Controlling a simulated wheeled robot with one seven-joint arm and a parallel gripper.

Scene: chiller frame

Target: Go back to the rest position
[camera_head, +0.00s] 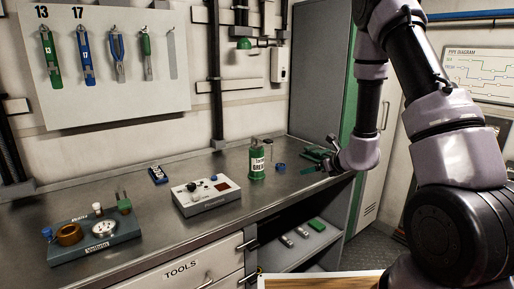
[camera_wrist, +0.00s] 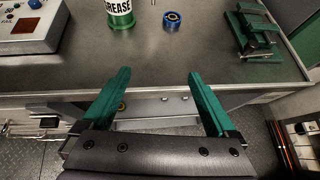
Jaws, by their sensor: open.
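My gripper (camera_wrist: 159,73) is open and empty, its two green fingers spread wide in the wrist view. It is at the front edge of the metal workbench (camera_wrist: 220,65), with nothing between the fingertips. In the head view my gripper (camera_head: 321,157) is at the right end of the bench, partly hidden by my wrist. The green grease can (camera_head: 257,163) stands upright to its left. The grease can (camera_wrist: 120,14) and a blue ring-shaped part (camera_wrist: 172,19) lie beyond the fingers in the wrist view, apart from them.
A green clamp-like device (camera_wrist: 252,32) sits at the bench's right end, close to my gripper. A tool board (camera_head: 120,95) hangs behind. An open shelf (camera_head: 300,250) lies below the bench.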

